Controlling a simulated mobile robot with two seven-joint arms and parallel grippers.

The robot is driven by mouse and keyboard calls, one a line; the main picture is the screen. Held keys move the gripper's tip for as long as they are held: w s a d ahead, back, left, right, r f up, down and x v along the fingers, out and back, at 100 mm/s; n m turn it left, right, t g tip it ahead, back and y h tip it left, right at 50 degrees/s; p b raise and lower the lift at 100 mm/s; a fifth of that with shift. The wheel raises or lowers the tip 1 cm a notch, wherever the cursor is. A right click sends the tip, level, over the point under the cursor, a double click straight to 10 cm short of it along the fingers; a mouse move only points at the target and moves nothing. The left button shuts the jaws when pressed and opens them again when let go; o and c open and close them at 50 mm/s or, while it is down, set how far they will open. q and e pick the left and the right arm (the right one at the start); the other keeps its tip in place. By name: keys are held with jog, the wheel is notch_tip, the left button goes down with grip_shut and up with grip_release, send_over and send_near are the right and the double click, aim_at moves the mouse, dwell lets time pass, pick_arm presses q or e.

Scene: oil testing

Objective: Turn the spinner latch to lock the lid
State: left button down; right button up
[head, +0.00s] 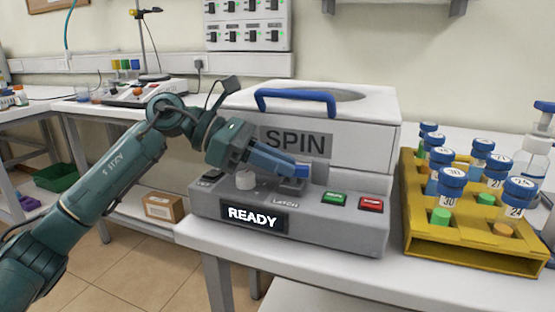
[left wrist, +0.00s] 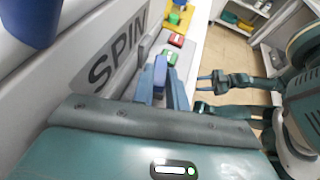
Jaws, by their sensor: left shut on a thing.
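The grey and white spinner (head: 340,148) stands on the bench with its white lid (head: 370,100) down and a blue handle (head: 297,98) on top. Its display (head: 253,216) reads READY. The blue-topped latch (head: 302,170) sits on the front ledge above the word LATCH. My left gripper (head: 291,172) reaches in from the left, its fingers shut on the latch. In the left wrist view the blue latch (left wrist: 159,70) shows between the fingers. The fingers partly hide it, so its exact angle is unclear.
A green button (head: 334,198) and a red button (head: 371,203) lie just right of the latch. A yellow rack (head: 470,257) of blue-capped vials stands close to the spinner's right.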

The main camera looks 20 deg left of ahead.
pick_arm(q)
jog(key=c, duration=1.4)
grip_release()
jog(key=shift+a, duration=0.1)
jog(key=p+v, duration=0.1)
jog(key=v, duration=1.2)
jog(key=shift+o, duration=0.4)
jog(key=shift+r, duration=0.1)
